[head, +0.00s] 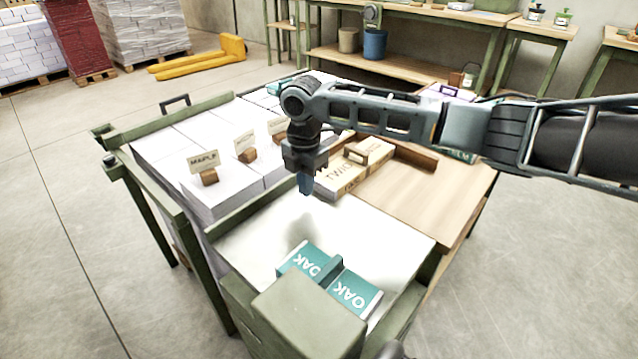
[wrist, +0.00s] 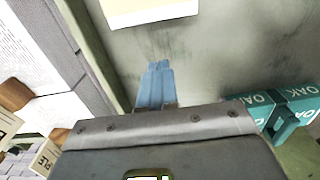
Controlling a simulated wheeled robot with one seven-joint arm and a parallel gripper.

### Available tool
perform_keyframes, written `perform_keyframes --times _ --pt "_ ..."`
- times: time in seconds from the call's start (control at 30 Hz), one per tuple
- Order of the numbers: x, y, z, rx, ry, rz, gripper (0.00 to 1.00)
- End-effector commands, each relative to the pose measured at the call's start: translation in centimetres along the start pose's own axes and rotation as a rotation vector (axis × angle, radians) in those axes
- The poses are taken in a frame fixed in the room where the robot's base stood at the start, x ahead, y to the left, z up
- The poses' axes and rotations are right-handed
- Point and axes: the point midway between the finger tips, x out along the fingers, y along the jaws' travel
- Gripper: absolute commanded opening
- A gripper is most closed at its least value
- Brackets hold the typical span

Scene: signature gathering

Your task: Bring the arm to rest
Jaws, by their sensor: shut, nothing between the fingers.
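My arm reaches in from the right in the head view. My gripper (head: 306,184) points down above the white tray surface (head: 365,235) on the green table. Its blue fingers are together with nothing between them. In the wrist view the shut blue fingers (wrist: 155,85) show over a grey surface. The gripper is apart from the teal OAK block (head: 330,276), which lies at the near end of the tray; it also shows in the wrist view (wrist: 285,112).
Stacks of white paper with wooden sign holders, one reading MAPLE (head: 204,163), stand left of my gripper. A cream box with a handle (head: 357,165) lies behind it. The brown wooden tabletop (head: 440,200) on the right is mostly clear. A green box (head: 308,315) stands at the near edge.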

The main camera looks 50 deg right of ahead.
Motion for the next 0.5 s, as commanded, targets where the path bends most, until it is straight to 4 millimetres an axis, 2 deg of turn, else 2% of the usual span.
perform_keyframes --times 0.03,0.2,0.33,0.5 --pt "-1.2 0.0 0.0 -0.002 0.000 0.002 0.00" --pt "-4.5 0.0 -0.2 -0.004 0.003 0.001 0.00" --pt "-6.3 0.0 -0.2 -0.003 0.002 0.001 0.00" --pt "-7.5 0.0 -0.2 -0.003 0.002 0.000 0.00"
